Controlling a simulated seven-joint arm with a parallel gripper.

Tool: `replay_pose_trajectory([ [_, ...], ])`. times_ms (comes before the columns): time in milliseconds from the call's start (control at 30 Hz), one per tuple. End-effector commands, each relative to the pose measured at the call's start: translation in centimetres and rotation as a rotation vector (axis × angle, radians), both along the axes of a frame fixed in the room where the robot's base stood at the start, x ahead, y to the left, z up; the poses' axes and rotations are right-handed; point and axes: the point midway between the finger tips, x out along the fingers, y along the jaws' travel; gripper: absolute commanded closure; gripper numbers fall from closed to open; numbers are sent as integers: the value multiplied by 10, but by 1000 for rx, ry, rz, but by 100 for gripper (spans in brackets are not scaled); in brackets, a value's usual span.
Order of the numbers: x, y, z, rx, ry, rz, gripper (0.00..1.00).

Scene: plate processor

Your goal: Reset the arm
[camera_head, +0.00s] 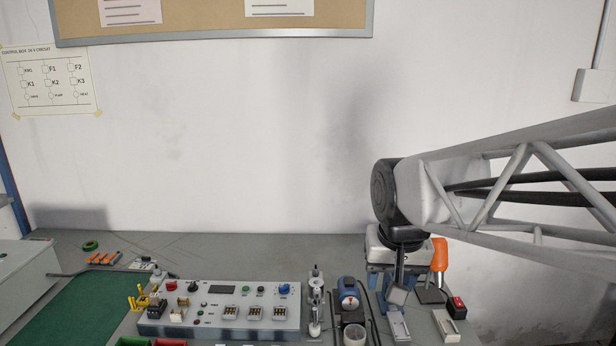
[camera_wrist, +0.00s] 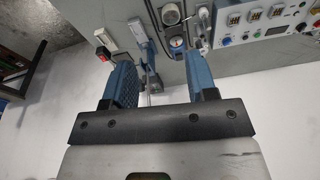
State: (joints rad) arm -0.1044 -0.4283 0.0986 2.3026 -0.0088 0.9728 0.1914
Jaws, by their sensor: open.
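My arm comes in from the right in the head view, with its gripper (camera_head: 396,280) pointing down over the back right of the bench. In the wrist view my gripper (camera_wrist: 160,75) shows two blue fingers set wide apart, with no object clasped between them. A grey-blue stand (camera_wrist: 151,80) with a pale block shows beyond the gap, partly hidden by the gripper in the head view. I cannot tell how far the fingertips are above it.
A control box (camera_head: 220,310) with switches stands front centre. A blue device (camera_head: 350,295) and a pale cup (camera_head: 355,335) stand left of the gripper. An orange-handled tool (camera_head: 439,256) and a red switch (camera_head: 457,303) are at right.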

Motion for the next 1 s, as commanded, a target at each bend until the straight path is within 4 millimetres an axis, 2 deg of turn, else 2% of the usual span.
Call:
replay_pose_trajectory([
  [33,-14,-7,-4,-3,-5,2,48],
  [300,-78,-32,-29,-21,-23,32,48],
  [500,-112,-43,-46,-31,-33,49,48],
  [700,-126,-47,-54,-36,-37,58,48],
  [1000,-127,-47,-55,-37,-37,58,48],
])
